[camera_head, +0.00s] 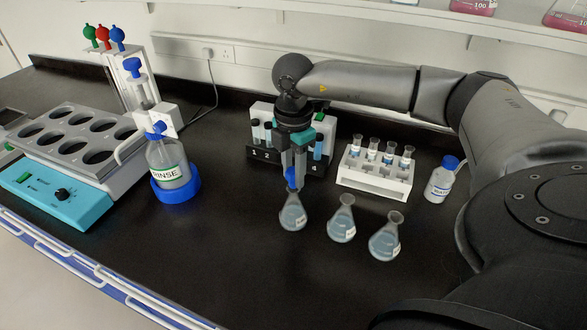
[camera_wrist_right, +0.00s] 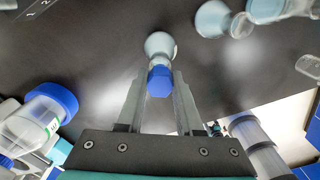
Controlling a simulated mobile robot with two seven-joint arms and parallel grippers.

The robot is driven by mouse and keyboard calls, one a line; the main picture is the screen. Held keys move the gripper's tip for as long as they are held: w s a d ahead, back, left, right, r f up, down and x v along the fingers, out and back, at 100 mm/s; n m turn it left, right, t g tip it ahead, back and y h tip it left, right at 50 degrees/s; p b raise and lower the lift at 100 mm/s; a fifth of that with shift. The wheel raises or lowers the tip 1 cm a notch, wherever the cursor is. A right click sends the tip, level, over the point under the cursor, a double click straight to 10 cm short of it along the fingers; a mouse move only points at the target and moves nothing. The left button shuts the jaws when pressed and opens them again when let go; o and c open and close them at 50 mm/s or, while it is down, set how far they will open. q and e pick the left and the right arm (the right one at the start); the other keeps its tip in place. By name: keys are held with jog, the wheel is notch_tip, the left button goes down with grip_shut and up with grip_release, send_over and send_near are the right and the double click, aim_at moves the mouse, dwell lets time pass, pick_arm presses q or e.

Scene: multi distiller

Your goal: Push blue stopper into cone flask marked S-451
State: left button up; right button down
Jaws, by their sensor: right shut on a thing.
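My right gripper (camera_head: 294,172) points down and is shut on the blue stopper (camera_head: 291,178). The blue stopper also shows between the fingers in the right wrist view (camera_wrist_right: 160,81). The stopper is at the mouth of the leftmost cone flask (camera_head: 292,214); how deep it sits in the neck I cannot tell. That flask stands upright on the black bench. Two more cone flasks, the middle one (camera_head: 341,222) and the right one (camera_head: 386,240), stand to its right without stoppers. The flask labels are too small to read. My left gripper is not in view.
A dark rack (camera_head: 262,156) is behind the gripper. A RINSE bottle (camera_head: 168,162) in a blue ring and a blue heating bath (camera_head: 70,200) stand left. The front bench is clear.

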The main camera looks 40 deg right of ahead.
jog(key=shift+f+b, duration=0.7)
jog(key=shift+f, duration=0.25)
jog(key=shift+c, duration=2.4)
grip_release()
notch_tip(320, 180, up, 16)
jog(key=p, duration=0.1)
jog(key=shift+f+p, duration=0.25)
jog(key=shift+p, duration=0.15)
